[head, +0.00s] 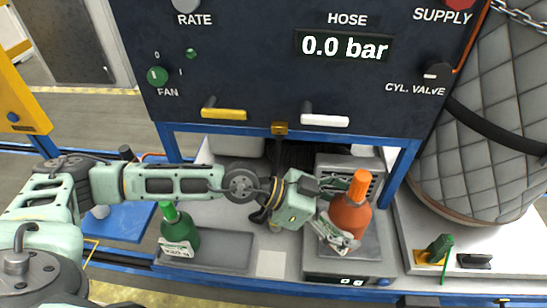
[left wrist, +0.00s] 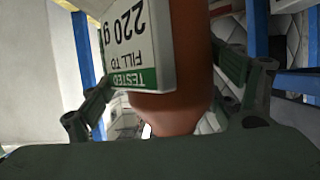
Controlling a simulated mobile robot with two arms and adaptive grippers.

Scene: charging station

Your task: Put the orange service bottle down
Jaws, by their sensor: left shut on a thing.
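The orange service bottle (head: 350,214) is upright at the right of the bench, over the plate of a scale (head: 376,246). The scale's display seems to read 0 g. I cannot tell for sure whether the bottle's base touches the plate. My left gripper (head: 336,190) reaches in from the left and is shut on the bottle. In the left wrist view the orange bottle (left wrist: 186,75) stands between the two fingers of my left gripper (left wrist: 168,92). A white and green tag (left wrist: 138,48) hangs on it, reading "220 g". My right gripper is out of view.
A green bottle (head: 179,234) stands in a grey tray (head: 222,250) at the left of the bench. Above is a dark panel (head: 250,70) with a hose display of 0.0 bar and two handles. A quilted grey cylinder (head: 490,120) stands at the right. A blue post (head: 402,170) rises beside the scale.

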